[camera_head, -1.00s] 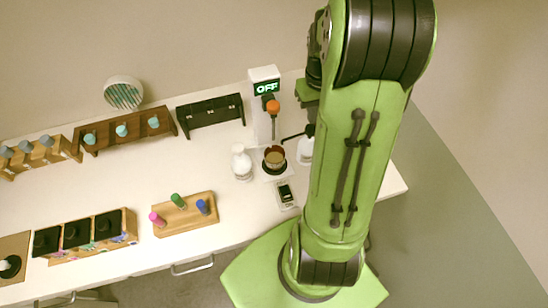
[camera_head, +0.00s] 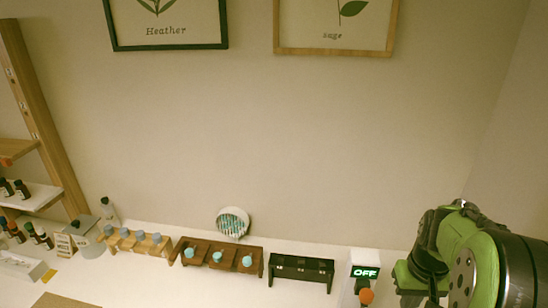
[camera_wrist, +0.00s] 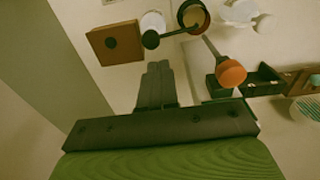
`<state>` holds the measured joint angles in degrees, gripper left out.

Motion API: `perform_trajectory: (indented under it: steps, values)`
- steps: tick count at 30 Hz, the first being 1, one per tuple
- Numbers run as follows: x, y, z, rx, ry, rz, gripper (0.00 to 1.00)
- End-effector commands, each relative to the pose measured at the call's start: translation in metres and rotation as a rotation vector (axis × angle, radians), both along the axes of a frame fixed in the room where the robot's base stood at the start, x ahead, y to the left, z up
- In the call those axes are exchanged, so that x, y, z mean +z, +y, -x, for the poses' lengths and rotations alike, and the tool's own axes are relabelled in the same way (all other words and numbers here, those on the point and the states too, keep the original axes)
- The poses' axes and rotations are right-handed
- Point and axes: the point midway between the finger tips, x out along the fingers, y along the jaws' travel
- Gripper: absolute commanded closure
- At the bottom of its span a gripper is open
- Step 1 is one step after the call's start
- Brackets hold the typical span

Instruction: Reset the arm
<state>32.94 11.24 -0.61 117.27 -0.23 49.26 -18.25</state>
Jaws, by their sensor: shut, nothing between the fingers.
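My gripper (camera_wrist: 157,84) shows in the wrist view with its two dark fingers together and nothing between them. It is above the table area, apart from the objects around it. In the head view my green arm stands at the right edge, and its fingers cannot be made out there.
In the wrist view an orange knob (camera_wrist: 231,73), an amber-rimmed cup (camera_wrist: 193,14) and a wooden block (camera_wrist: 103,44) lie beyond the fingers. In the head view a device reading OFF (camera_head: 364,272), a black rack (camera_head: 301,267) and a brown bottle rack (camera_head: 217,260) line the wall.

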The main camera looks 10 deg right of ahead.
Motion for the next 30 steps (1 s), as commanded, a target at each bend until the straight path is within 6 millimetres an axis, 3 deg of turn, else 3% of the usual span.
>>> perform_trajectory:
  steps: [2,6,9,12,17,30]
  values:
    - [0.022,0.038,0.004,0.052,-0.071,0.035,1.0]
    - [0.053,0.108,0.034,0.139,-0.215,0.073,1.0]
    - [0.06,0.145,0.066,0.195,-0.317,0.075,1.0]
    - [0.06,0.168,0.092,0.236,-0.396,0.062,1.0]
    - [0.057,0.18,0.111,0.261,-0.453,0.047,1.0]
    - [0.059,0.18,0.112,0.261,-0.454,0.048,1.0]
